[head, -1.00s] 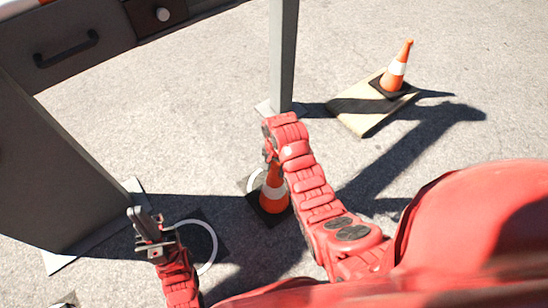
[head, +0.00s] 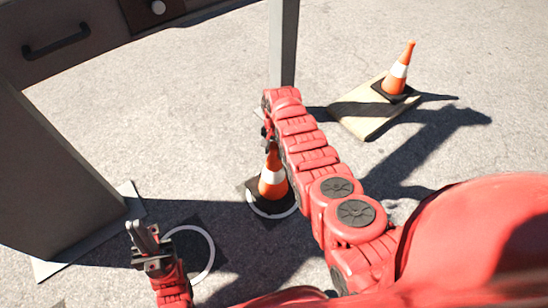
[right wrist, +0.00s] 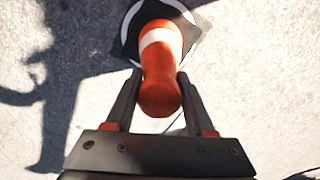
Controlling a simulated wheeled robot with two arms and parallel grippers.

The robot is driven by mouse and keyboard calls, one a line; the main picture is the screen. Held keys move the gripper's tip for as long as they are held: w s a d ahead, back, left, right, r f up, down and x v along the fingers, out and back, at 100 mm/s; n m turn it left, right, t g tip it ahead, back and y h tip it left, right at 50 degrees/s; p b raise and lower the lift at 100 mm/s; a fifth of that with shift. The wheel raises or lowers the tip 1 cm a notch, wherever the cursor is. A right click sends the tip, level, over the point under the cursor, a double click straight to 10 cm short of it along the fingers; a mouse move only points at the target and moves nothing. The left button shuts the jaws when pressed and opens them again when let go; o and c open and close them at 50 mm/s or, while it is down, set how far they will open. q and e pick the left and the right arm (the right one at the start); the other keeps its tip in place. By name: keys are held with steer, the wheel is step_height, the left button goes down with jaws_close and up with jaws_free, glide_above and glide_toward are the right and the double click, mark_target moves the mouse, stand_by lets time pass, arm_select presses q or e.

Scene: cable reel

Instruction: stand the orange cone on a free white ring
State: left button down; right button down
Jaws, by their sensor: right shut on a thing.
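My right gripper (head: 268,140) is shut on the upper part of an orange cone (head: 273,181) with a white band and a dark square base. In the right wrist view the cone (right wrist: 161,75) stands between the two fingers (right wrist: 158,100). A white ring (head: 272,214) on a dark mat shows along the near side of the cone's base, and part of it shows past the base in the right wrist view (right wrist: 131,18). I cannot tell whether the base touches the ground. Another white ring (head: 211,250) lies empty beside my left gripper (head: 143,232), whose opening is unclear.
A second orange cone (head: 398,72) stands on a pale board (head: 365,121) at the upper right. A grey post (head: 283,45) rises just behind my right gripper. A dark panel with a handle (head: 57,42) and a grey leg (head: 50,165) fill the left. Open pavement lies between.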

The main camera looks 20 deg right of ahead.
mark_target(274, 170)
step_height(274, 170, down, 3)
steer(key=shift+f+b, duration=0.1)
steer(key=shift+b, duration=0.95)
steer(key=shift+c, duration=1.2)
jaws_free()
